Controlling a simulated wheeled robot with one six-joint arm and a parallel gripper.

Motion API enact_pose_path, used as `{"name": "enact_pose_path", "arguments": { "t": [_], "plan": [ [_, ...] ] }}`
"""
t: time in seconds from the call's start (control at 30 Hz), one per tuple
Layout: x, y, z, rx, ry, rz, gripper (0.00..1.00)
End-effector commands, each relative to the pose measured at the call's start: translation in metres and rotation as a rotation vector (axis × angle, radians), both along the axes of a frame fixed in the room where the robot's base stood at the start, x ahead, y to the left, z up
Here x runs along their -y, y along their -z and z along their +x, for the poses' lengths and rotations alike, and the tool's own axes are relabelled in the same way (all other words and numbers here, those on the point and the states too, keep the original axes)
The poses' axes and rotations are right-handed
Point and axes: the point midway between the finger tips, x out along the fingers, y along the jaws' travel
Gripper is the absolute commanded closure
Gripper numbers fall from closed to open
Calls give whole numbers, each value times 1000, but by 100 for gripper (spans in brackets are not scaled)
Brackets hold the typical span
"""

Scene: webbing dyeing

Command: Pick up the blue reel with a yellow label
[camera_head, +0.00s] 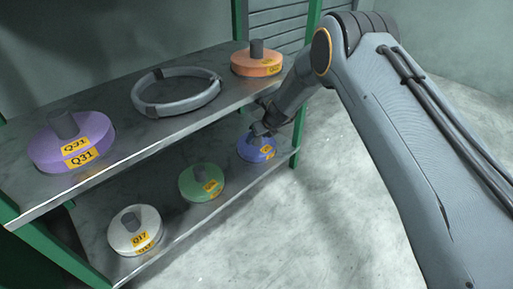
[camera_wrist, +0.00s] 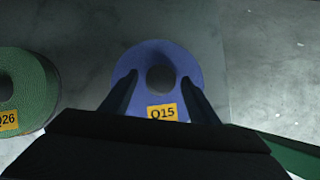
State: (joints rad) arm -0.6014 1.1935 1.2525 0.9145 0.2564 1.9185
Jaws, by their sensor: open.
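The blue reel (camera_head: 257,148) with a yellow label lies flat on the lower shelf at its right end in the head view. In the wrist view the blue reel (camera_wrist: 157,56) is seen from above, with a round dark centre and a yellow label reading Q15 (camera_wrist: 162,112). My gripper (camera_head: 262,130) is right at the blue reel, over its centre. In the wrist view its two open fingers (camera_wrist: 158,83) stand on either side of the reel's centre. Nothing is held between them. Whether the fingers touch the reel I cannot tell.
A green reel (camera_head: 201,183) sits left of the blue one, and a white reel (camera_head: 134,230) further left. The upper shelf (camera_head: 130,139) above holds a purple reel (camera_head: 71,143), a grey ring (camera_head: 177,104) and an orange reel (camera_head: 257,63). The floor (camera_head: 330,220) right of the rack is clear.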

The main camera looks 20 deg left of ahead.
Motion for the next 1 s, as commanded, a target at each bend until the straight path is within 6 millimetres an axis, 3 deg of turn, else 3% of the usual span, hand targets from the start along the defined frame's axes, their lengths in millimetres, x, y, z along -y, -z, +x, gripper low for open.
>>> {"name": "enact_pose_path", "arguments": {
  "t": [0.1, 0.43, 1.0],
  "plan": [
    [0, -1, 0, 0, 0, 0, 47],
    [0, -1, 0, 0, 0, 0, 100],
    [1, -3, 1, 2, 2, 1, 100]
  ]
}}
